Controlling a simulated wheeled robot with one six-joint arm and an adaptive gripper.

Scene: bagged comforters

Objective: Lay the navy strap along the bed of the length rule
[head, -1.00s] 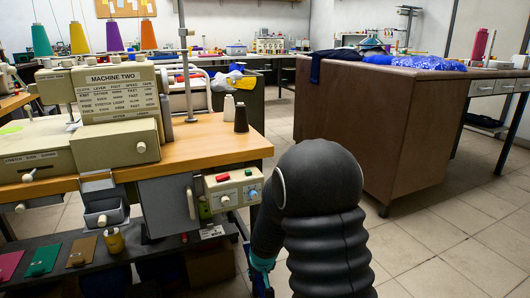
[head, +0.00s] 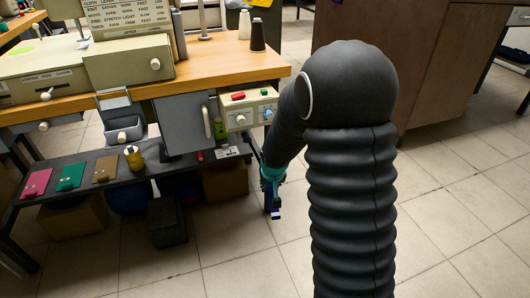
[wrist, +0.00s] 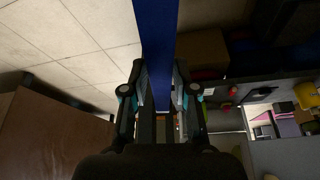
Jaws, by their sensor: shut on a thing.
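The navy strap shows in the wrist view (wrist: 157,35) as a flat blue band between the two fingers of my gripper (wrist: 159,82), running away from them to the top edge. My gripper is shut on it. I cannot make out the length rule in either view.
The wooden bench (head: 235,68) carries a sewing machine (head: 128,58) and thread cones. A brown cabinet (head: 440,60) stands at the upper right. The floor between is clear.

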